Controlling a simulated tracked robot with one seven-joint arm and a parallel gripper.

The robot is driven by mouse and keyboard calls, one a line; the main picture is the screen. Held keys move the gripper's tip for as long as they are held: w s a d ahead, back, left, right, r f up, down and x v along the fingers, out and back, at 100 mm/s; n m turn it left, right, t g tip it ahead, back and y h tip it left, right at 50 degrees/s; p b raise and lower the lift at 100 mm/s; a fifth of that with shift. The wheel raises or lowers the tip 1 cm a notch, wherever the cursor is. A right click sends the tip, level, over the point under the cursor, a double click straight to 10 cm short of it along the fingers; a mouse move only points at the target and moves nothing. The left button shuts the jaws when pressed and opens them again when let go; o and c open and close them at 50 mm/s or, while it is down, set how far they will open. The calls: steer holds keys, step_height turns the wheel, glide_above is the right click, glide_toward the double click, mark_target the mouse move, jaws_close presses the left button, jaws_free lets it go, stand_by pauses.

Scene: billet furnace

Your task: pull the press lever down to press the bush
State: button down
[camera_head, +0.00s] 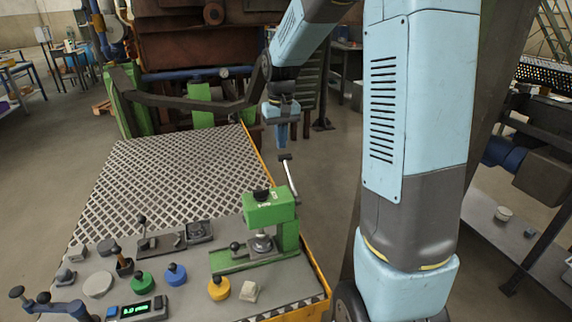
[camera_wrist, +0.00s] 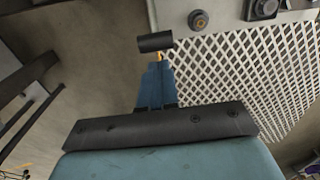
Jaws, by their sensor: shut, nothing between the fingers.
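The green press (camera_head: 268,215) stands at the right front of the bench, its ram above a round metal part (camera_head: 262,244); I cannot tell the bush apart from it. The press lever (camera_head: 290,175) rises from its right side and leans slightly left, ending in a black cross handle (camera_head: 285,157). My gripper (camera_head: 282,142) points down just above this handle, fingers shut and empty. In the wrist view the shut blue fingers (camera_wrist: 157,85) end close to a black cylinder, the lever handle (camera_wrist: 155,42). Whether they touch it I cannot tell.
The bench has a white lattice top (camera_head: 180,180). Around the press lie a yellow knob (camera_head: 219,288), a blue knob (camera_head: 176,275), a green knob (camera_head: 142,282) and a green-lit display (camera_head: 136,309). Open floor lies right of the bench.

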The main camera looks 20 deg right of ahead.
steer(key=shift+r, duration=0.25)
step_height(320, 180, up, 5)
steer(key=shift+f, duration=0.1)
stand_by(0.6)
steer(key=s+r+t, duration=0.2)
steer(key=s+r, duration=0.1)
steer(key=s, duration=1)
steer(key=s+r+t, duration=0.2)
steer(key=s+t, duration=0.1)
steer(key=s, duration=1.1)
steer(key=shift+s+r+t, duration=0.15)
steer(key=shift+r+t, duration=0.15)
steer(key=shift+r, duration=0.1)
